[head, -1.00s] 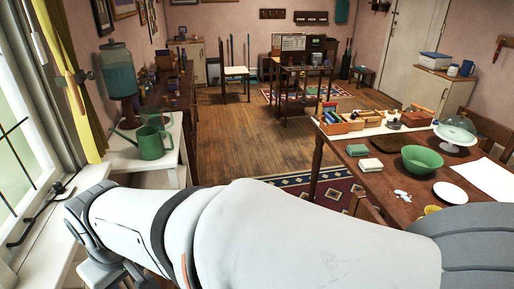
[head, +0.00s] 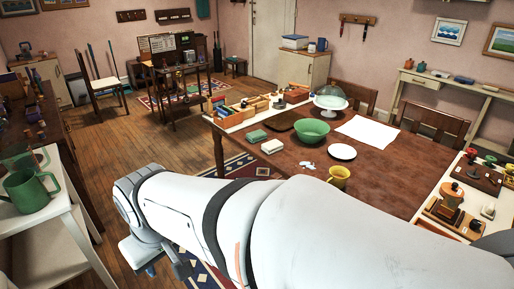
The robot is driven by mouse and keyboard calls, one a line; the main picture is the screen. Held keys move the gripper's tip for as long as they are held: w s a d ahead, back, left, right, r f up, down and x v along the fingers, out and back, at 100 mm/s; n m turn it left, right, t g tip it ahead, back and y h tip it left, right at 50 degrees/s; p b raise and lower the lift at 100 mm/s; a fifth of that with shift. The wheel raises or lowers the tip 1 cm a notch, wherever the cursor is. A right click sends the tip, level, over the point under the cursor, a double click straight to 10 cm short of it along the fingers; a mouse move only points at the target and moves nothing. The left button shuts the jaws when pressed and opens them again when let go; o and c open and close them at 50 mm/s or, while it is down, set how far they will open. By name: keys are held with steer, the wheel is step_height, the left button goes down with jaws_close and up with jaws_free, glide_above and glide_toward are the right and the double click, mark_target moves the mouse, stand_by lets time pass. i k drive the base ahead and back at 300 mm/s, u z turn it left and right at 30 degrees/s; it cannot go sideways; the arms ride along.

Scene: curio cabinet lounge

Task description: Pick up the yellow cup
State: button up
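The yellow cup (head: 339,177) stands upright on the dark wooden table (head: 380,180), near the table's front edge, with its handle side hard to make out. It is just behind my white arm in the head view, with a white plate (head: 342,152) beyond it. My gripper (head: 150,268) is at the lower left end of my arm, over the floor and well away from the cup. Only a small part of it shows below the arm's end, and its fingers are too hidden to read.
A green bowl (head: 312,132), a glass-domed cake stand (head: 332,104), white paper (head: 367,131) and small boxes (head: 272,146) share the table. A coffee grinder (head: 449,202) stands on the white section at right. A green watering can (head: 31,189) is on a white stand at left.

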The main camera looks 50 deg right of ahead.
mark_target(335, 180)
steer(key=z, duration=0.1)
steer(key=i, duration=1.25)
steer(key=z, duration=3.2)
steer(key=i, duration=0.55)
steer(key=u, duration=0.05)
